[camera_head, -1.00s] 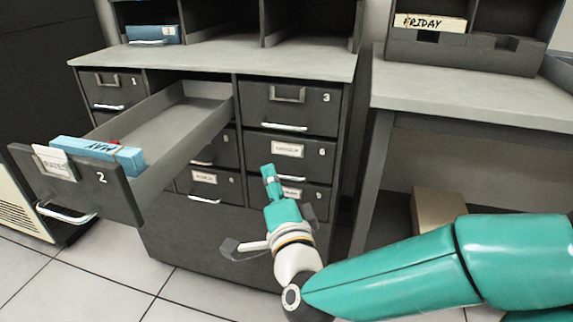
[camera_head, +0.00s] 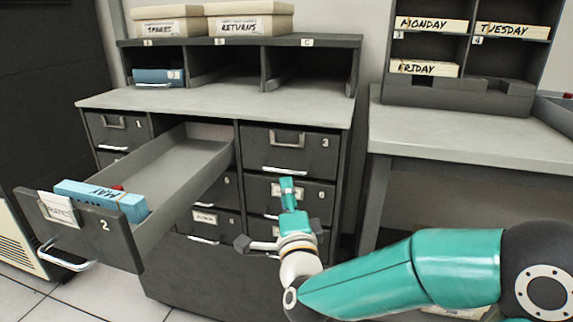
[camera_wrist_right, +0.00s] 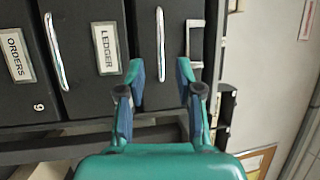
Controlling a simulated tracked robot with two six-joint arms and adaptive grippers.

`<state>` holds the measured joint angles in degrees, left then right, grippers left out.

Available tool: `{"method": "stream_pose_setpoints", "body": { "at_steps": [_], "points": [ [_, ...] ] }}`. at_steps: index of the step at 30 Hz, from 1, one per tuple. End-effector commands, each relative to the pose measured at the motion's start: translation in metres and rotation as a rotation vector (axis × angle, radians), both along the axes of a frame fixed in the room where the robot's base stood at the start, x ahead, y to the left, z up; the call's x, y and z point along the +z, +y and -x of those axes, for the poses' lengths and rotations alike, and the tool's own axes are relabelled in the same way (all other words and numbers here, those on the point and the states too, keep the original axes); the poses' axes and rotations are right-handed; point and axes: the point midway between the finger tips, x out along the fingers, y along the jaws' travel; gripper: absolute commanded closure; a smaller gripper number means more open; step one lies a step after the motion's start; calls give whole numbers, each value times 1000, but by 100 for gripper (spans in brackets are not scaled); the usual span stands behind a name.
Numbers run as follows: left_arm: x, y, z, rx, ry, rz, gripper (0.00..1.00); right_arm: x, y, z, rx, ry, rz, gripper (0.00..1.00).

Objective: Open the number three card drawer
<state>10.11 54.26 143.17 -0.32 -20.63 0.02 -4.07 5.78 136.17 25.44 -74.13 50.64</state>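The number three drawer (camera_head: 310,152) is shut, at the top right of the dark cabinet in the head view. It has an empty label frame (camera_head: 287,138) and a silver bar handle (camera_head: 285,170). My right gripper (camera_head: 287,183) is teal and appears just below this handle in the head view. In the right wrist view my right gripper (camera_wrist_right: 160,80) is open and empty, its two fingers apart. The handle (camera_wrist_right: 161,45) shows beyond the fingertips, between them in the picture, and no contact is visible. My left gripper is not in view.
The number two drawer (camera_head: 100,232) stands pulled far out at left, holding a blue card block (camera_head: 100,198) marked MAY. The LEDGER drawer (camera_wrist_right: 90,60) is beside drawer three in the wrist view. A grey desk (camera_head: 470,135) stands at right.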

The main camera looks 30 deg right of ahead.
Motion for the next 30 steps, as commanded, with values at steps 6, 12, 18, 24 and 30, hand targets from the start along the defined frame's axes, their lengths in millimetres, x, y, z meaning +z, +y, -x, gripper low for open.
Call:
{"method": "stream_pose_setpoints", "body": {
  "at_steps": [6, 12, 18, 24, 30],
  "points": [
    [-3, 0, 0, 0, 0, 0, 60, 7, -20, -39, -2, 0, 2, 65],
    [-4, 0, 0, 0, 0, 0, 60, 12, -31, -61, -1, 0, 2, 65],
    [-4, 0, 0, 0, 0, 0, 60, 13, -34, -68, -1, 1, 3, 65],
    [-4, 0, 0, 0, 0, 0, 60, 13, -34, -68, 0, 1, 2, 65],
    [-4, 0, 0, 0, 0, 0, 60, 14, -34, -67, 0, 1, 2, 95]
  ]
}}
